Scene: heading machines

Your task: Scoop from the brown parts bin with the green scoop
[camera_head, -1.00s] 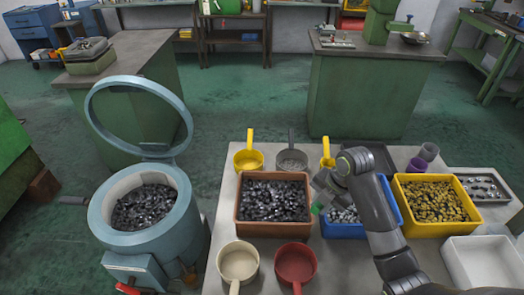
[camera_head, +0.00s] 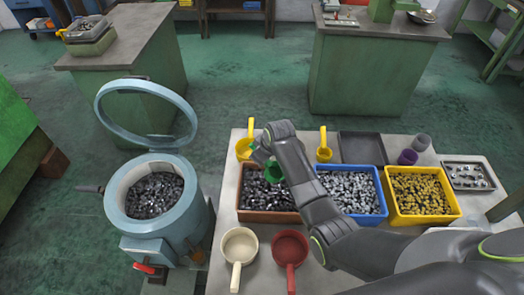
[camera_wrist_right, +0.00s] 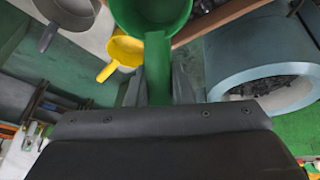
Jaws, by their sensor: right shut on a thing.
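The brown parts bin (camera_head: 268,217) stands on the light table, filled with dark metal parts. The green scoop (camera_head: 276,173) shows over the bin's back part in the head view, partly hidden by my right arm. My right gripper (camera_head: 262,155) is shut on the scoop's handle. In the right wrist view the green scoop (camera_wrist_right: 155,12) and its upright handle sit between the fingers of the right gripper (camera_wrist_right: 158,85). The brown bin's edge (camera_wrist_right: 222,18) shows behind the scoop. My left gripper is in neither view.
A blue bin (camera_head: 352,212) and a yellow bin (camera_head: 423,216) of parts stand to the right. A cream scoop (camera_head: 239,246) and a red scoop (camera_head: 290,249) lie in front. Yellow scoops (camera_head: 324,153) stand behind. An open blue drum (camera_head: 117,205) is left of the table.

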